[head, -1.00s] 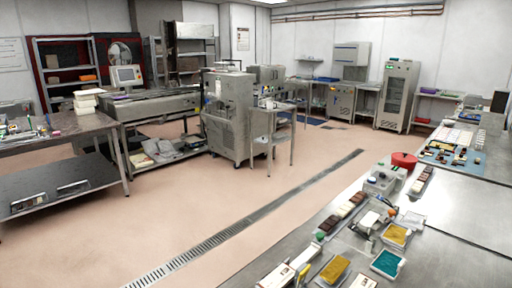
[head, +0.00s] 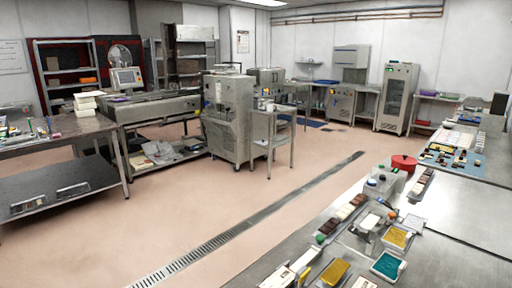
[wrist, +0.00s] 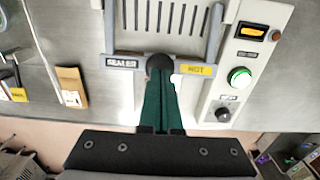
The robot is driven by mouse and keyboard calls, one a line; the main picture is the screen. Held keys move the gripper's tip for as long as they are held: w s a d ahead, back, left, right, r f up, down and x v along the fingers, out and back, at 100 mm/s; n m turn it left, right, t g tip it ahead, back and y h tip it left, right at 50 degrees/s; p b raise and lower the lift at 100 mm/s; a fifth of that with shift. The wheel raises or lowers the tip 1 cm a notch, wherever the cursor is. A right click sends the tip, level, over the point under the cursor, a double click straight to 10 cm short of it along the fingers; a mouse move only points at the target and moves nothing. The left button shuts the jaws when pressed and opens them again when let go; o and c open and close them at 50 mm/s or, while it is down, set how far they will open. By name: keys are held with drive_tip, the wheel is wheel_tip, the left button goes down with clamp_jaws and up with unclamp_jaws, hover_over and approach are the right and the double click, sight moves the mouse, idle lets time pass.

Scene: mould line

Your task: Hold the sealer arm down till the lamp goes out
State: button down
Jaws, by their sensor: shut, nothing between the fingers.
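In the wrist view the sealer arm (wrist: 133,63) is a grey frame with a crossbar labelled SEALER and HOT. A black ball knob (wrist: 160,64) sits at the middle of the crossbar. My gripper (wrist: 160,82) has dark green fingers, shut and empty, with their tips at the knob. I cannot tell whether they press on it. The control panel beside it has an amber window (wrist: 250,32), which looks lit, a small orange-red round light (wrist: 276,36), a bright green round button (wrist: 240,76) and a dark dial (wrist: 223,115). My gripper is not in the head view.
A brown card packet (wrist: 71,87) lies on the steel bench left of the sealer. In the head view the right bench (head: 455,215) carries a red round tin (head: 403,163), a yellow tray (head: 335,271) and a teal tray (head: 386,264). A floor drain (head: 250,225) crosses the open floor.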

drive_tip(key=shift+f, duration=1.8)
drive_tip(key=shift+r, duration=0.1)
idle(2.2)
wheel_tip(320, 180, up, 10)
idle(0.9)
drive_tip(key=d+r+m, duration=0.3)
drive_tip(key=d+m, duration=0.2)
drive_tip(key=d, duration=0.6)
drive_tip(key=s+d+f+m+y, duration=0.1)
drive_tip(key=s+d+m, duration=0.8)
drive_tip(key=d, duration=0.2)
drive_tip(key=shift+d+f+m+y, duration=0.25)
drive_tip(key=shift+d+m+y, duration=0.05)
drive_tip(key=shift+y, duration=0.1)
